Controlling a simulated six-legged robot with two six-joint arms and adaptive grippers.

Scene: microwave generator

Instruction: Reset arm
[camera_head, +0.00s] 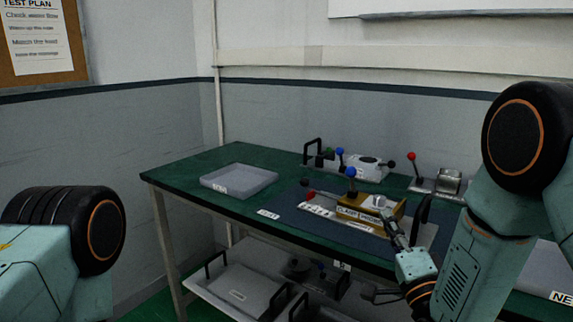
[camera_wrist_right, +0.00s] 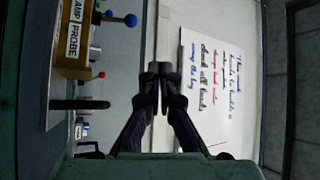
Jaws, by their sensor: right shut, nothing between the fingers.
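My right gripper (camera_head: 389,216) is over the front right part of the green bench (camera_head: 190,171), and its fingers are shut with nothing between them. In the right wrist view the fingertips (camera_wrist_right: 160,72) meet in front of a pale wall, touching no object. The brass fixture labelled "CLAMP PROBE" (camera_head: 373,202) has a blue-knobbed lever (camera_head: 351,173) and sits just left of the gripper. In the wrist view the fixture (camera_wrist_right: 75,40) is at the upper left. Only a link of my left arm shows; its gripper is outside the view.
A grey tray (camera_head: 239,181) sits on the bench's left part. Levers and a white fixture (camera_head: 368,167) stand along the back. A black handle (camera_head: 424,208) rises close to my right gripper. A whiteboard (camera_wrist_right: 210,85) hangs on the wall.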

